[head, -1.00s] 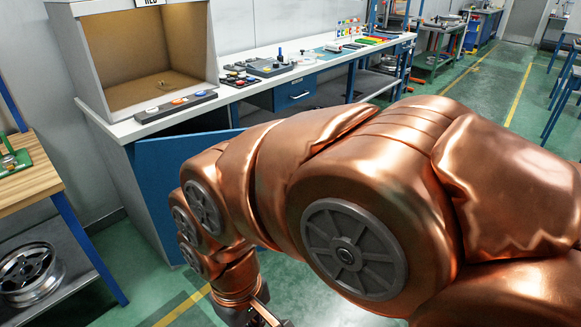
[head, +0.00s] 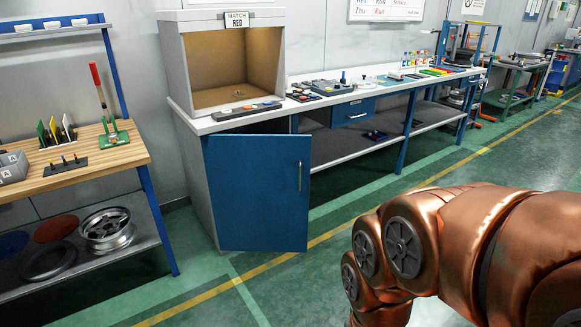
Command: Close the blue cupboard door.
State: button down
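The blue cupboard door (head: 257,195) hangs under the white bench top at the left of the bench. It stands partly open, with its left edge at the grey cabinet side (head: 197,185) and its right, handle edge swung out from the cabinet front. A dark gap shows above it, below the bench top. A slim upright handle (head: 299,176) is near its right edge. My copper arm is at the lower right, apart from the door in the picture. My gripper is below the frame's edge and hidden.
A beige-lined box (head: 235,65) marked "MATCH RED" stands on the bench (head: 225,124). A wooden-topped workbench (head: 75,172) with a wheel rim (head: 107,229) on its shelf stands at left. Green floor (head: 270,285) with yellow lines is clear before the door.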

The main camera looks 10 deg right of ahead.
aim_at(259, 184)
jog(key=u, duration=0.7)
jog(key=i, duration=0.6)
jog(key=u, duration=0.7)
jog(key=i, duration=0.65)
jog(key=z, duration=0.65)
jog(key=i, duration=0.65)
jog(key=z, duration=0.65)
